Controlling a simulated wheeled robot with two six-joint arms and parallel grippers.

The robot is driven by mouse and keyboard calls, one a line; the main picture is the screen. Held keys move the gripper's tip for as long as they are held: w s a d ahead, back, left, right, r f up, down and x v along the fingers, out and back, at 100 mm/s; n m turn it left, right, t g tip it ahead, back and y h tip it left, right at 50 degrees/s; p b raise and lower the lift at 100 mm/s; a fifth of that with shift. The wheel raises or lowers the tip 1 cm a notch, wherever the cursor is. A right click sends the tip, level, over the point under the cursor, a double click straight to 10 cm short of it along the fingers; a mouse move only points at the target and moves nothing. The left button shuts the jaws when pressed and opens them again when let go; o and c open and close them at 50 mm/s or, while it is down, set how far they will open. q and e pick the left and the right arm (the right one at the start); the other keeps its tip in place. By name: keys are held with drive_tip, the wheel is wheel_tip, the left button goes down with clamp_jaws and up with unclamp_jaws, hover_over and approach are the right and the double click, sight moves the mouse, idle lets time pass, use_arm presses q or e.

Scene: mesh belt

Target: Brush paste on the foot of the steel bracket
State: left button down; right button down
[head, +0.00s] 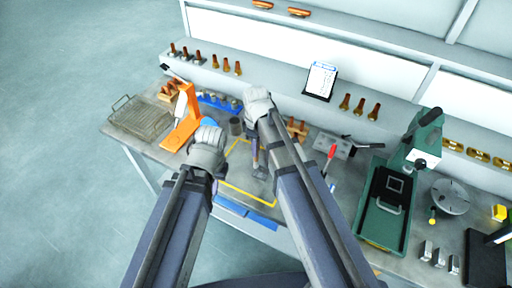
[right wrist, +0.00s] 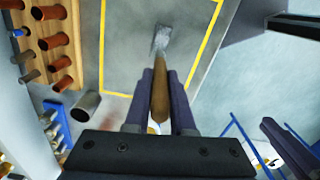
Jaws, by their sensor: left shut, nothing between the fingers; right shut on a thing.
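My right gripper (head: 256,152) is shut on the brown handle of a brush (right wrist: 160,85), over the yellow-outlined area of the bench. In the right wrist view the brush's grey tip (right wrist: 160,42) points away from the fingers, and I cannot tell whether it touches the surface. My left gripper (head: 208,130) is shut and empty, left of the outlined area, with its fingers largely hidden by its own hand. I cannot clearly pick out the steel bracket or its foot. A dark cup (head: 235,126) stands between the two hands and also shows in the right wrist view (right wrist: 87,105).
An orange stand (head: 184,118) and a wire mesh tray (head: 140,118) are at the left. A blue rack (head: 222,101) and a wooden block with copper pieces (head: 297,128) stand behind. A green press (head: 385,205) is at the right. The yellow-outlined area (head: 235,183) is mostly clear.

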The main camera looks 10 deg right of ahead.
use_arm(q)
drive_tip(key=shift+r, duration=0.55)
use_arm(e)
drive_tip(key=shift+r, duration=0.5)
